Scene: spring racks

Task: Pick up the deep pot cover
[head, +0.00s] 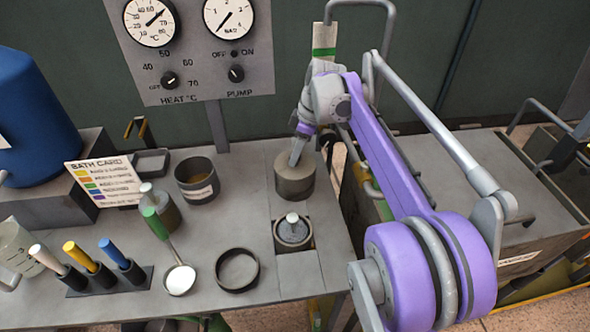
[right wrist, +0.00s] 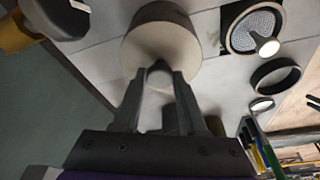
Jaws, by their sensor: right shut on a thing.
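The deep pot cover appears to be the grey-beige cylinder (head: 294,183) with a flat round top, at the back right of the bench. It shows from above in the right wrist view (right wrist: 160,35). My right gripper (head: 298,152) comes down over it, and its fingers (right wrist: 160,78) are shut on the knob in the middle of the top. The cover looks upright. I cannot tell whether it rests on the bench or is lifted slightly, and whatever is under it is hidden. My left gripper is not in view.
In front are a knobbed lid in a square well (head: 293,233) and a dark ring (head: 238,270). To the left stand a labelled dark pot (head: 197,184), a green-handled ladle (head: 179,280), a rack of coloured handles (head: 103,283) and a bath card (head: 103,180). A gauge panel (head: 190,60) rises behind.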

